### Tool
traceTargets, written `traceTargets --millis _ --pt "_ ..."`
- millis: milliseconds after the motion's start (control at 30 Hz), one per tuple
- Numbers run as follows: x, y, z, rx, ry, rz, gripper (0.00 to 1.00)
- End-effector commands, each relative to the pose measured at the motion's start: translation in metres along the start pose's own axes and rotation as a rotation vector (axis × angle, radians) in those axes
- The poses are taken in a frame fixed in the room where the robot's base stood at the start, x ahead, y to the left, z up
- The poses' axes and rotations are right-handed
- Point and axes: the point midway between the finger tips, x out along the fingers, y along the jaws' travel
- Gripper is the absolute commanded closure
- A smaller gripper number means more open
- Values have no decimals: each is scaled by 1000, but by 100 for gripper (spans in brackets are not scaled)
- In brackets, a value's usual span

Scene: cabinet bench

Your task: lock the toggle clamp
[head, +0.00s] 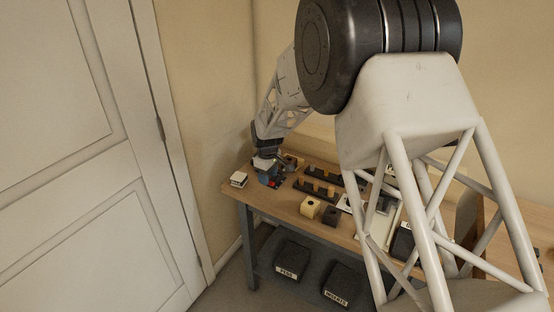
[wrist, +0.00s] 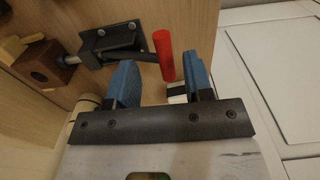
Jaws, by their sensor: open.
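The toggle clamp shows in the wrist view as a dark bracket (wrist: 108,40) screwed to the wooden bench, with a plunger rod (wrist: 72,60) on its left. The rod's end is at or against a brown block with a hole (wrist: 40,66). A black lever runs right from the bracket to a red handle (wrist: 164,55). My gripper (wrist: 162,72) is open, with one blue finger on each side of the red handle in the picture. I see no clear contact with it. In the head view my gripper (head: 266,172) is low at the bench's left end, partly hiding the clamp; a bit of red handle (head: 274,184) shows.
A white-topped block (head: 238,179) stands at the bench's left corner. Dark racks (head: 316,189), a yellow block (head: 310,207) and a dark block (head: 331,214) lie to the right. Dark labelled bins (head: 291,259) sit below. A white door (head: 90,160) is at left.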

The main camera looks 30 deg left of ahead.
Motion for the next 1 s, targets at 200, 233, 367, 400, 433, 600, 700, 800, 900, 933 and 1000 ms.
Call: traceTargets --millis 200,233,367,400,433,600,700,800,900,933,1000 --pt "-11 0 0 0 1 1 53" --pt "-13 0 0 0 1 1 53" --pt "-20 0 0 0 0 0 53" --pt "-22 0 0 0 0 0 53" --pt "-24 0 0 0 0 0 53" --pt "-34 0 0 0 1 1 53" --pt "-39 0 0 0 1 1 53" --pt "-45 0 0 0 0 0 53" --pt "-50 0 0 0 0 0 53" --pt "-52 0 0 0 0 0 53" --pt "-56 0 0 0 1 1 53"
